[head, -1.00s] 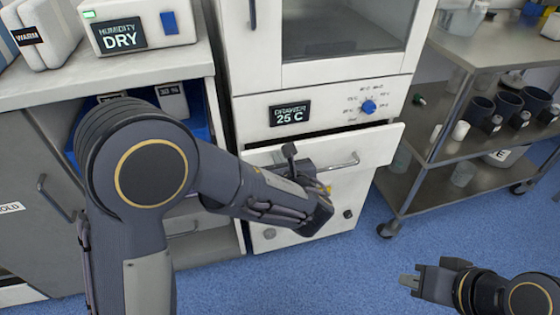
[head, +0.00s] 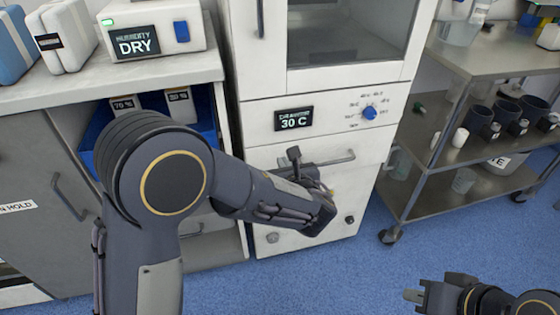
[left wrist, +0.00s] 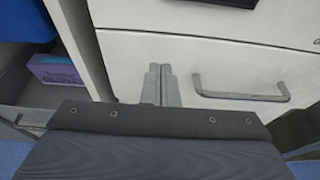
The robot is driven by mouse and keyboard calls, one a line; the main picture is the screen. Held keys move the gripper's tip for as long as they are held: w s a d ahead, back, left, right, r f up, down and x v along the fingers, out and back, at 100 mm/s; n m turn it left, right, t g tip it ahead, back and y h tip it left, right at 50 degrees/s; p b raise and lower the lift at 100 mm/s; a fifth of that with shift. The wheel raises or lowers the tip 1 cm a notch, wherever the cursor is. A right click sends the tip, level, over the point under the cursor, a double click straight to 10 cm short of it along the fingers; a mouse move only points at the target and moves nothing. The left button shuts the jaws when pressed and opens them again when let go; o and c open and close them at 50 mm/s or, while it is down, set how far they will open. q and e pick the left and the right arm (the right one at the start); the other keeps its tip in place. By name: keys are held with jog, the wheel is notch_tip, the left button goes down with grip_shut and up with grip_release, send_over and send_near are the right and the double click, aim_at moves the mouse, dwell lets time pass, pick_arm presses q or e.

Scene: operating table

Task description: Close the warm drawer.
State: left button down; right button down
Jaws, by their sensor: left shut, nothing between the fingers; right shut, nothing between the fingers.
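The warm drawer (head: 358,180) is the white front with a bar handle (head: 345,158) below the display panel in the head view. Its front looks flush with the cabinet. In the left wrist view the drawer front (left wrist: 215,62) and handle (left wrist: 245,97) show up close. My left gripper (left wrist: 160,70) is shut and empty, its tips at the drawer front left of the handle; contact cannot be told. My right gripper (head: 414,296) is shut and empty, low at the right over the floor.
The display (head: 294,119) reads 30 C, with a blue knob (head: 370,112) to its right. A steel cart (head: 425,195) with dark cups stands right of the cabinet. A counter with a humidity box (head: 150,30) is at the left. Blue floor is clear in front.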

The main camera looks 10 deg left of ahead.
pick_arm(q)
jog(key=p+v, duration=0.2)
jog(key=v, duration=0.8)
jog(key=s+a+n+g+y, duration=0.25)
jog(key=a+n+g, duration=0.45)
jog(key=a, duration=0.7)
jog(key=s+a+f+n+g+h, duration=0.15)
jog(key=s+a+n+h, duration=0.25)
jog(key=s+n, duration=0.55)
jog(key=s+a+n+g+h, duration=0.25)
jog(key=s+n+h, duration=0.25)
jog(key=s+n, duration=0.45)
notch_tip(320, 180, up, 32)
jog(key=d+n+t+h+p, duration=0.1)
jog(key=n+p, duration=0.6)
jog(key=p, duration=2.3)
jog(key=shift+r+n+t+h, duration=0.15)
jog(key=shift+n+t+h, duration=0.15)
jog(key=shift+t+h, duration=0.5)
jog(key=shift+w, duration=0.1)
